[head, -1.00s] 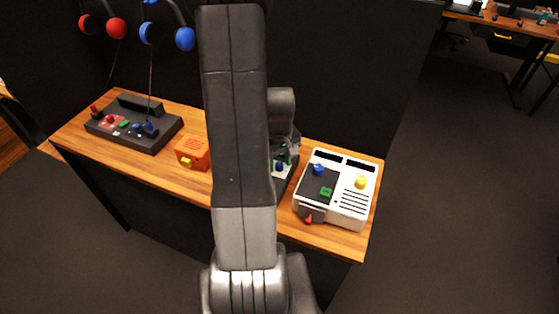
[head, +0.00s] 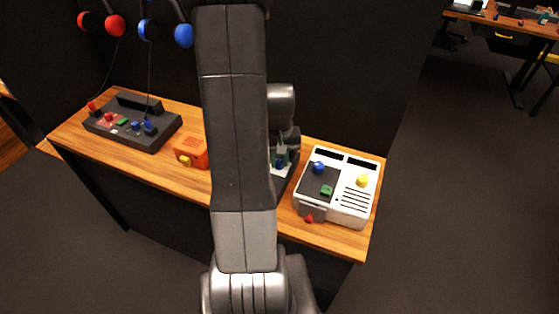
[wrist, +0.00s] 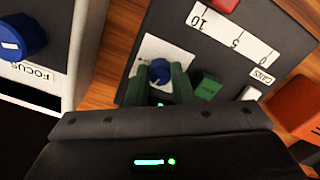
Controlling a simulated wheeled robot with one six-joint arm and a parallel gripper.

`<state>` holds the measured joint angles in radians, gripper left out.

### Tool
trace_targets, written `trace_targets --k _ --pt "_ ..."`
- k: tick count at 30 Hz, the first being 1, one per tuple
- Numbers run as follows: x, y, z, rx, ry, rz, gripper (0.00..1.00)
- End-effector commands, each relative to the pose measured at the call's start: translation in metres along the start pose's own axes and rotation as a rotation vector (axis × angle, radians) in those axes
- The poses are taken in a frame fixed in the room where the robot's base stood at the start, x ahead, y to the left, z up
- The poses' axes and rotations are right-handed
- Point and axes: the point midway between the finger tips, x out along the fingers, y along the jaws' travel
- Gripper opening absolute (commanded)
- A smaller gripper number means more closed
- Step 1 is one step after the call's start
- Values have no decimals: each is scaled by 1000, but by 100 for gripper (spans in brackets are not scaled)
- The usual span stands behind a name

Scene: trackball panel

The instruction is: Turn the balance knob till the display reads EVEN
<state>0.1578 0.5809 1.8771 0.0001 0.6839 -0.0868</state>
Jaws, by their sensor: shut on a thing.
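In the wrist view a small blue knob (wrist: 159,69) stands on a white plate (wrist: 150,49) on a dark panel (wrist: 190,35). My gripper (wrist: 159,79) has its green fingers on either side of the knob, shut on it. The plate's label is hidden, so I cannot read whether this is the balance knob. In the head view my gripper (head: 280,156) is at this panel, mostly behind my arm. No display text is readable.
A white box (head: 347,205) with blue, green, yellow and red controls stands close at right. An orange box (head: 190,152) is at left, with a dark console (head: 155,139) farther left. On the panel are a green button (wrist: 206,87) and a CANS scale (wrist: 238,38).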

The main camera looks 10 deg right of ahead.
Motion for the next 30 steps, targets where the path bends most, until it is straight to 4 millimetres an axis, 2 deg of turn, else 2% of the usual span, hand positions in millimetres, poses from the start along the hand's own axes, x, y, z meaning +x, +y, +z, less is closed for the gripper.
trace_targets --k 13,30 --pt "0 0 -1 251 2 0 0" --pt "-1 0 -1 297 2 0 0"
